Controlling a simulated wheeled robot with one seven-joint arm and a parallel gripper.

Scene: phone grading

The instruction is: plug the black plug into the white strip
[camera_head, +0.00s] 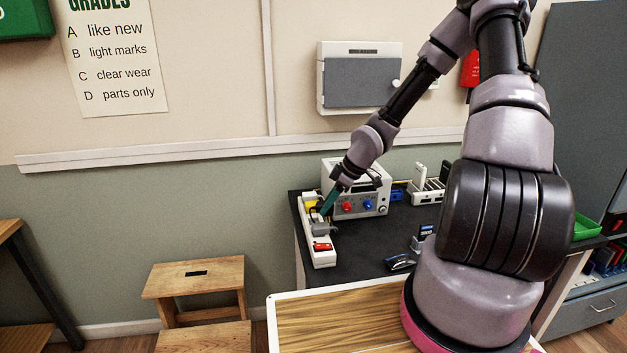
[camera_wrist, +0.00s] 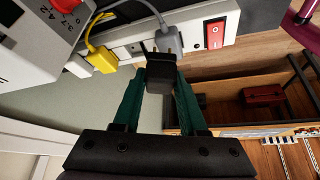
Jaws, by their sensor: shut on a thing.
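The white strip (camera_head: 318,252) lies along the left edge of the dark worktop; it also runs across the top of the wrist view (camera_wrist: 196,37). A yellow plug (camera_wrist: 103,58) and a grey plug (camera_wrist: 168,40) sit in it, and a red switch (camera_wrist: 215,34) is at one end. My gripper (camera_head: 325,209), with green fingers, reaches down over the strip. In the wrist view my gripper (camera_wrist: 160,80) is shut on the black plug (camera_wrist: 160,72). The exact gap to the socket is hard to judge.
A white instrument box (camera_head: 357,187) with red and blue knobs stands close to the right of the strip. Small devices (camera_head: 401,262) lie further right on the worktop. A wooden step stool (camera_head: 195,276) stands on the floor to the left.

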